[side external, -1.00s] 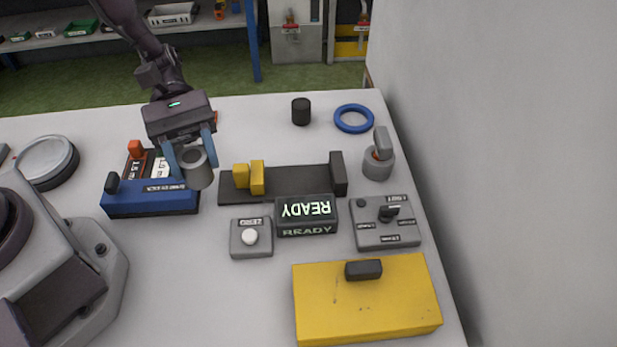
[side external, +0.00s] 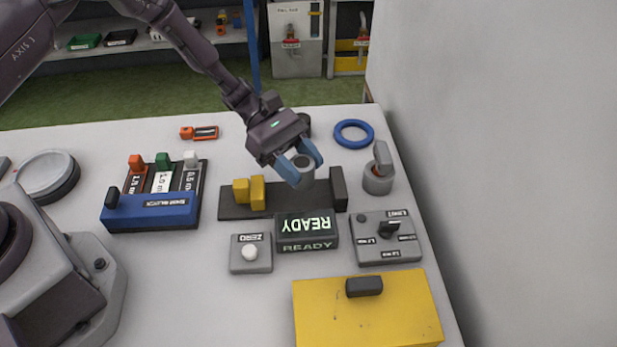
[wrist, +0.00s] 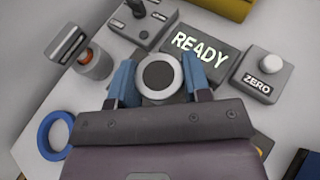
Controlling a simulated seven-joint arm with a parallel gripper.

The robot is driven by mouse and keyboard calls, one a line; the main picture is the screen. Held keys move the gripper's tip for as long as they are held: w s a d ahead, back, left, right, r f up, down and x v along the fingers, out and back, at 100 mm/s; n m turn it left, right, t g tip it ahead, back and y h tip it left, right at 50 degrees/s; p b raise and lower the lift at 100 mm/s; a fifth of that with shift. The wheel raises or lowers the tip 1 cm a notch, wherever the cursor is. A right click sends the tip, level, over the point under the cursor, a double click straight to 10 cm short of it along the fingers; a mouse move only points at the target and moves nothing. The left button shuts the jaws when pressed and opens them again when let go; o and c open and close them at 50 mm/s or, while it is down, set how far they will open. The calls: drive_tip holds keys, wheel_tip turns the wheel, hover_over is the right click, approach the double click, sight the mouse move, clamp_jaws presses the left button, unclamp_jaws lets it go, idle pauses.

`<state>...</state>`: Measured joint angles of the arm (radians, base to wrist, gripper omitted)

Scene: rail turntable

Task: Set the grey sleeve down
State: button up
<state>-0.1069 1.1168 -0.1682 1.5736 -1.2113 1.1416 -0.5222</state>
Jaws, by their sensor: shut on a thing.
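The grey sleeve (side external: 303,172) is a short hollow cylinder with a dark bore. My gripper (side external: 300,166) is shut on it, one blue finger on each side. In the side view the sleeve shows over the dark rail (side external: 285,197), between the yellow blocks (side external: 250,192) and the dark end block (side external: 338,189). I cannot tell whether it touches the rail. In the wrist view the sleeve (wrist: 159,76) is seen end-on between the fingertips.
A READY display (side external: 306,231), a ZERO button box (side external: 251,253) and a LIMIT switch box (side external: 386,237) stand in front. A grey post with an orange band (side external: 378,177) and a blue ring (side external: 354,133) are right. A blue-fronted block (side external: 152,211) is left.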

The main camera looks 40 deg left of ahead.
sight(309, 180)
drive_tip(key=shift+w+d+f, duration=0.2)
drive_tip(key=shift+w+f, duration=0.3)
drive_tip(key=shift+f, duration=0.1)
drive_tip(key=shift+w+f, duration=0.2)
drive_tip(key=shift+f, duration=1.6)
drive_tip(key=shift+f, duration=0.1)
drive_tip(key=o, duration=0.8)
drive_tip(key=shift+o, duration=0.2)
